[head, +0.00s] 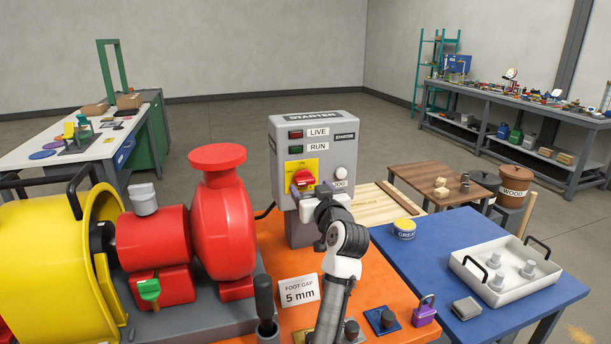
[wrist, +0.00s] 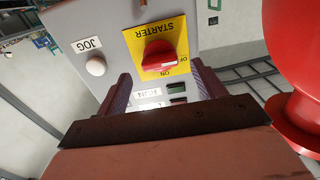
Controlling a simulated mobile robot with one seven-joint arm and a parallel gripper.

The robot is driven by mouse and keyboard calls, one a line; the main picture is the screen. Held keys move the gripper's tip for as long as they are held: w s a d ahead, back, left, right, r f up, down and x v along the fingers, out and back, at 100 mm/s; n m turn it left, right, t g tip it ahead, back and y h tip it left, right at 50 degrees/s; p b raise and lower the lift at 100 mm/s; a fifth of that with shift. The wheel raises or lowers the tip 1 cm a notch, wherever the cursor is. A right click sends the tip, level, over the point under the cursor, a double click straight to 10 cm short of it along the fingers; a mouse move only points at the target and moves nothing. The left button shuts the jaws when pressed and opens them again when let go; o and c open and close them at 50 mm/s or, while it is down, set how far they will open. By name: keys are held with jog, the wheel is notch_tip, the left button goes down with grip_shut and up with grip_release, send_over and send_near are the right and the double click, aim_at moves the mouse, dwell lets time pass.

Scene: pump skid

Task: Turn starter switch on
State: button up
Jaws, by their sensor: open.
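The grey starter box (head: 318,128) stands upright on the orange skid. Its red rotary switch (head: 303,178) sits on a yellow plate (head: 296,168), low on the left of the front face. My gripper (head: 308,192) is open in front of the switch. In the wrist view my gripper (wrist: 163,74) has one fingertip on each side of the knob's line, apart from it.
A white JOG button (head: 341,173) is right of the switch. Dark-looking LIVE (head: 296,134) and RUN (head: 297,149) lamps are above. A red pump (head: 222,220) stands close on the left. A purple padlock (head: 424,311) and blue table (head: 470,240) are at the right.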

aim_at(307, 183)
jog(key=shift+p+x, duration=0.6)
jog(key=shift+x, duration=2)
jog(key=c, duration=1)
